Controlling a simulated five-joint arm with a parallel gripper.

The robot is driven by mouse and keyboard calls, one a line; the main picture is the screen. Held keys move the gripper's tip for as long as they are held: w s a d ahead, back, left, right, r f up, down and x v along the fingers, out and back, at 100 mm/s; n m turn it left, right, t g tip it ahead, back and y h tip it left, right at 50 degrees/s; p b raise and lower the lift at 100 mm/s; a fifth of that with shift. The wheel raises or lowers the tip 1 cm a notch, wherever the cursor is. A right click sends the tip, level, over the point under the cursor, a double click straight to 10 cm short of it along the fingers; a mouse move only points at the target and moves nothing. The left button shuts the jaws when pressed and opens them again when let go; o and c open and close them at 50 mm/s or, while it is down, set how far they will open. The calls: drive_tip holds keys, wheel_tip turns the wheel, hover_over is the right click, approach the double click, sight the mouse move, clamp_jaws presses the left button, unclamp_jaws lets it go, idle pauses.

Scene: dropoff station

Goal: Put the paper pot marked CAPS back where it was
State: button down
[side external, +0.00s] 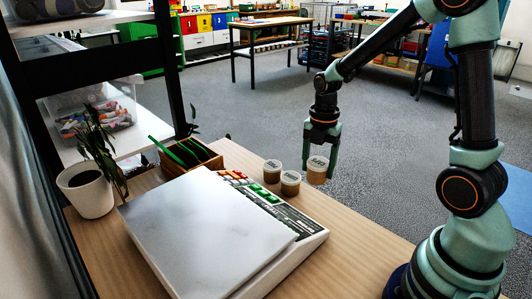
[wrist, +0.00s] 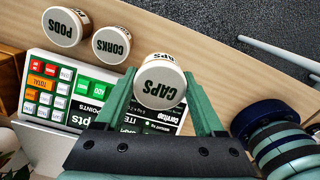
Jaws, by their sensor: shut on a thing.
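The paper pot marked CAPS (wrist: 158,84) has a pale lid with dark green letters. It sits between the two green fingers of my gripper (wrist: 163,100), which is shut on it. In the side view the CAPS pot (side external: 317,173) hangs below my gripper (side external: 322,155) near the table's far edge, upright and seemingly a little above the table. The pots marked CORKS (wrist: 111,45) and PODS (wrist: 67,27) stand side by side to its left in the wrist view. They also show in the side view, CORKS (side external: 290,184) and PODS (side external: 272,171).
A white scale with a flat pan (side external: 205,230) and coloured keys takes up the middle of the wooden table (side external: 345,255). A wooden box with green things (side external: 185,155) and a potted plant (side external: 88,190) stand at left. Bare table lies right of the scale.

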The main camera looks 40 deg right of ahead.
wheel_tip(320, 180, down, 8)
drive_tip(key=shift+f, duration=0.2)
drive_tip(key=shift+f, duration=0.15)
idle(0.4)
drive_tip(key=shift+c, duration=1.4)
unclamp_jaws()
